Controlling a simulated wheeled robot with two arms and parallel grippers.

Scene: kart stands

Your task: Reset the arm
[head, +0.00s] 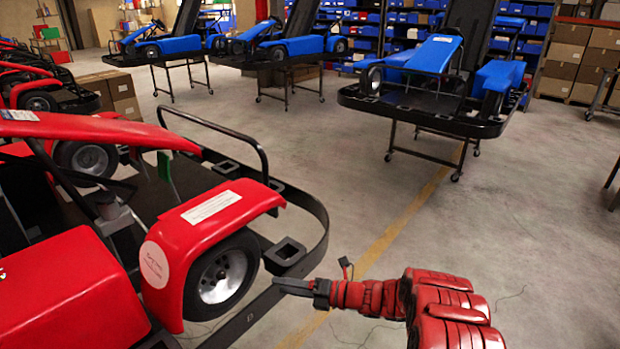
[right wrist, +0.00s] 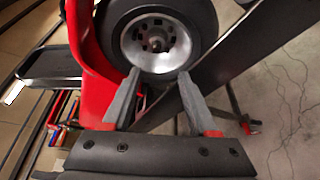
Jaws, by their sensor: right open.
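My right arm (head: 385,297), with red padded covers, reaches in from the lower right of the head view. Its gripper (head: 290,286) points left, close to the black side bumper of the red kart (head: 222,212). In the right wrist view the two grey fingers of this gripper (right wrist: 159,76) stand apart with nothing between them. The kart's wheel (right wrist: 157,42) shows beyond the fingertips, and I cannot tell whether anything touches. My left arm and gripper are not in view.
The red kart's black bumper (head: 318,222) curves beside my gripper. A blue kart (head: 440,70) rests on a wheeled stand ahead, with more blue karts behind. Shelves with blue bins (head: 405,35) and cardboard boxes (head: 565,52) line the back. The floor (head: 530,220) at right is clear.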

